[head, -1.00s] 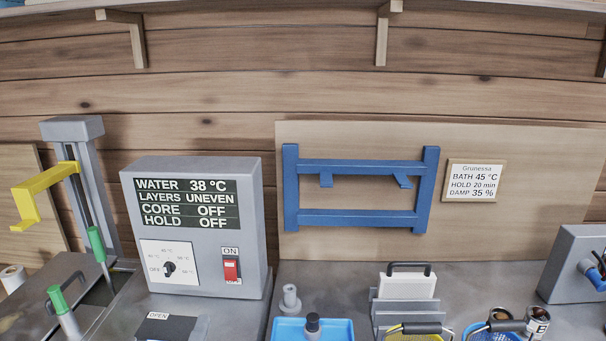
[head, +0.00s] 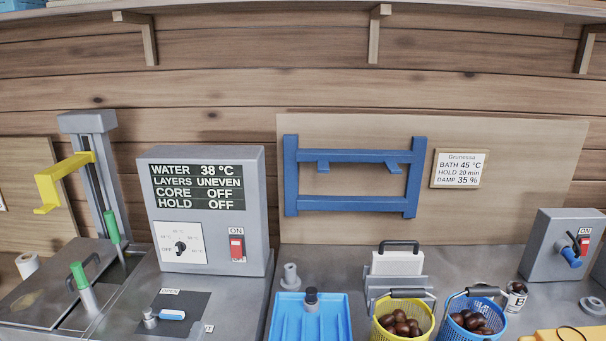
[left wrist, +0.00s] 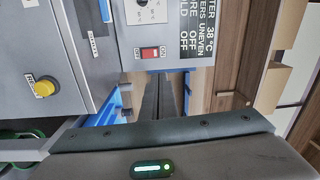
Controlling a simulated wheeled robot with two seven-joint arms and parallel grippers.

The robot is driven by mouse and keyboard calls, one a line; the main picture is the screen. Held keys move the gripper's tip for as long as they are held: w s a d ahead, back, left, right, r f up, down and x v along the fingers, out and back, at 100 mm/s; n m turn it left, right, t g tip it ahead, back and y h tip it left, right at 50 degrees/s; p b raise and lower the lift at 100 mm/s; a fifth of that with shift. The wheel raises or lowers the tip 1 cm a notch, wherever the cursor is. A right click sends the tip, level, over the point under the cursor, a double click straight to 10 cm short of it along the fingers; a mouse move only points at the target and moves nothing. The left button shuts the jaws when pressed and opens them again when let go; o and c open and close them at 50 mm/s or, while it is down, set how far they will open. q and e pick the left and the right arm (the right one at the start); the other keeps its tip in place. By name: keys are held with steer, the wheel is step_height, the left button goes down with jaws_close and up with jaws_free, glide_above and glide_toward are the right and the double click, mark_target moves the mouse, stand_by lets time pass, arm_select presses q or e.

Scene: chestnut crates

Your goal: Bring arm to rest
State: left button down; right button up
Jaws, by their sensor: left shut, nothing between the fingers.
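My left gripper (left wrist: 159,78) shows in the left wrist view. Its two dark fingers lie close together, shut and empty, pointing toward the grey control box with its red switch (left wrist: 151,52). The blue tray (left wrist: 110,108) shows beside and beyond the fingers. Neither of my grippers can be made out in the head view, and my right arm is in no frame.
The grey control box (head: 256,213) reads water 38 °C, layers uneven, core off, hold off. A yellow basket (head: 383,329) and a blue basket (head: 456,332) hold chestnuts. A blue rack (head: 289,177) hangs on the backboard. A blue tray (head: 287,322) lies on the counter.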

arm_select(q)
steer(key=s+a+f+n+g+y, duration=0.25)
steer(key=s+f+n+g, duration=0.6)
steer(key=f, duration=0.65)
steer(key=s+d+f+n+g+h, duration=0.1)
steer(key=s+f+n+g, duration=0.25)
steer(key=s, duration=0.75)
steer(key=s+d+f+n+g+h, duration=0.1)
steer(key=s+f+n+g, duration=0.3)
steer(key=s, duration=0.7)
step_height(320, 180, down, 28)
steer(key=m, duration=0.1)
steer(key=s+a+f+g, duration=0.1)
steer(key=s+a+f, duration=0.2)
steer(key=s+f, duration=1.5)
steer(key=shift+f, duration=0.55)
